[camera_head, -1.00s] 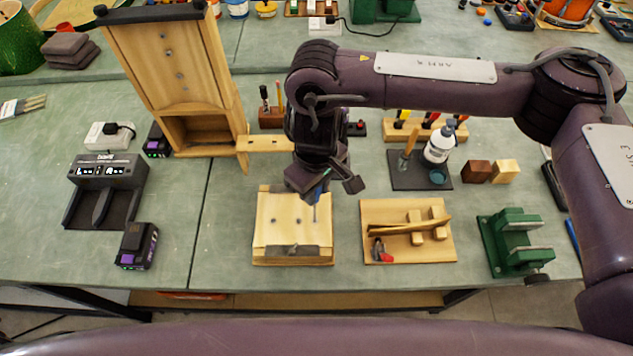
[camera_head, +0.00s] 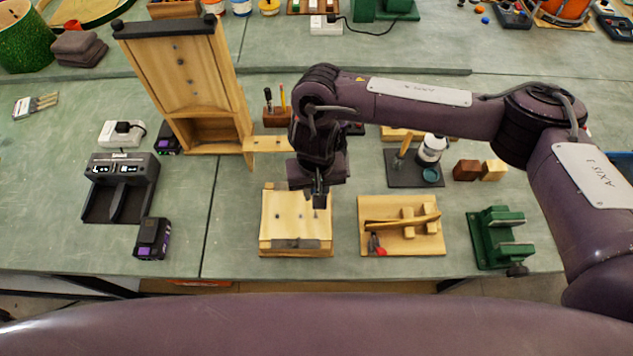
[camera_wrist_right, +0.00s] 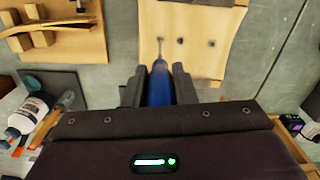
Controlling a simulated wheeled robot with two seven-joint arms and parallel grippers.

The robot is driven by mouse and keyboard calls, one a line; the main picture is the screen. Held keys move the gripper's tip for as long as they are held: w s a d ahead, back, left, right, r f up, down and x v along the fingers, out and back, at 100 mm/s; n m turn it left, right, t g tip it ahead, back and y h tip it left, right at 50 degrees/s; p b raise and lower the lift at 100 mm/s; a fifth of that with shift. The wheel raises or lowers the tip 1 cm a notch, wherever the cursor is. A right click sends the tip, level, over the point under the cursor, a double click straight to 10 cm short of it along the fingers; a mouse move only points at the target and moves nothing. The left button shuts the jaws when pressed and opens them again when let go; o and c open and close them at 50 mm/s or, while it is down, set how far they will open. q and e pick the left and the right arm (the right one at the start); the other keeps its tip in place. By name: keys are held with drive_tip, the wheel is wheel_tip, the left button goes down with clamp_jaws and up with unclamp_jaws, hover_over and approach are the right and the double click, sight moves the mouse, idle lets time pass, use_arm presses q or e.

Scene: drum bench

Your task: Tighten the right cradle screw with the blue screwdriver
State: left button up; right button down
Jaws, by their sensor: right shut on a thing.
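My right gripper (camera_head: 319,200) is over the right part of a pale wooden cradle block (camera_head: 276,232). In the right wrist view, the gripper (camera_wrist_right: 159,88) is shut on the blue handle of the screwdriver (camera_wrist_right: 160,86). The thin shaft points down at the right cradle screw (camera_wrist_right: 160,41), which is leftmost in this view. The tip looks at or very near that screw; I cannot tell contact or how far the screw is in. Two other dark spots, a middle one (camera_wrist_right: 186,41) and a left one (camera_wrist_right: 210,43), are clear of the tool. My left gripper is not in view.
A wooden board with blocks and a red-handled tool (camera_head: 401,245) lies right of the cradle, then a green vise (camera_head: 497,238). A tall wooden frame (camera_head: 185,75) stands behind left. A charger (camera_head: 120,185) and battery (camera_head: 152,238) are at left. Bare bench separates them from the cradle.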

drive_tip(key=shift+s+r+m, duration=0.1)
drive_tip(key=shift+r+m, duration=0.05)
drive_tip(key=shift+m, duration=0.75)
drive_tip(key=shift+f+m, duration=0.2)
drive_tip(key=shift+m, duration=0.3)
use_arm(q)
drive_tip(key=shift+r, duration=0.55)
